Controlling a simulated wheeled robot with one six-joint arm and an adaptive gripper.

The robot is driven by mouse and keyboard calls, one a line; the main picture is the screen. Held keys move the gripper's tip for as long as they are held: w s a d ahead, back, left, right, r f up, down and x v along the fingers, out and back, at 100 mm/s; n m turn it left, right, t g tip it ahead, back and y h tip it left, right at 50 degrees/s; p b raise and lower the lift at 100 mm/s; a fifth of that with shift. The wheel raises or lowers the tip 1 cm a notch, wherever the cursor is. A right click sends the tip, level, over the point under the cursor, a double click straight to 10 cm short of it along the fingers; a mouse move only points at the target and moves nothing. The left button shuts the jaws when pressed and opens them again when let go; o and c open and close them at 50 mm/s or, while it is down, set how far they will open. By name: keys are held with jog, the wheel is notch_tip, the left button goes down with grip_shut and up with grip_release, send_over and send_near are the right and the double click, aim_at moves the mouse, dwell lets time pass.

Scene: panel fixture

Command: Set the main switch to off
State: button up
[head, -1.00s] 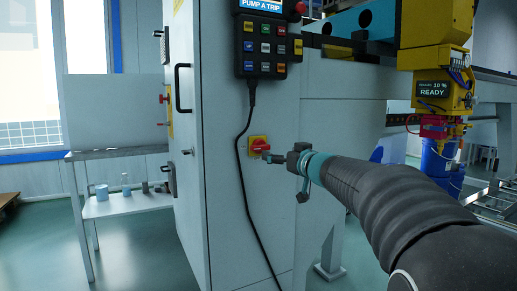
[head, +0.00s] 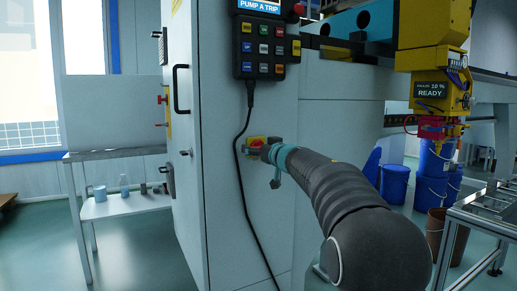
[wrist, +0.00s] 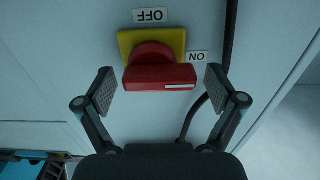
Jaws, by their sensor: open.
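The main switch (wrist: 160,76) has a red knob and bar handle on a yellow plate (wrist: 124,44). The handle lies level in the wrist view, its white mark on the right, by the ON label (wrist: 197,57). The OFF label (wrist: 150,15) is above the plate; both labels appear upside down. My gripper (wrist: 160,90) is open, one finger beyond each end of the handle; whether either finger touches it I cannot tell. In the head view my gripper (head: 265,150) is at the switch plate (head: 256,140) and hides much of it.
A black cable (head: 241,170) hangs just left of the switch from the button pendant (head: 268,46); in the wrist view the cable (wrist: 228,50) passes close to the right finger. The cabinet door has a black handle (head: 181,89). Blue buckets (head: 395,184) stand at right.

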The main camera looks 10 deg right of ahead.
jog(key=c, duration=1.1)
jog(key=shift+c, duration=0.2)
jog(key=n+p, duration=0.1)
jog(key=n, duration=0.5)
jog(key=n+p, duration=0.1)
jog(key=n, duration=0.1)
jog(key=shift+f, duration=0.25)
jog(key=n, duration=0.5)
jog(key=shift+f, duration=0.2)
jog(key=n+b, duration=0.1)
jog(key=n, duration=0.3)
jog(key=shift+d+f+n, duration=0.1)
jog(key=shift+n, duration=0.3)
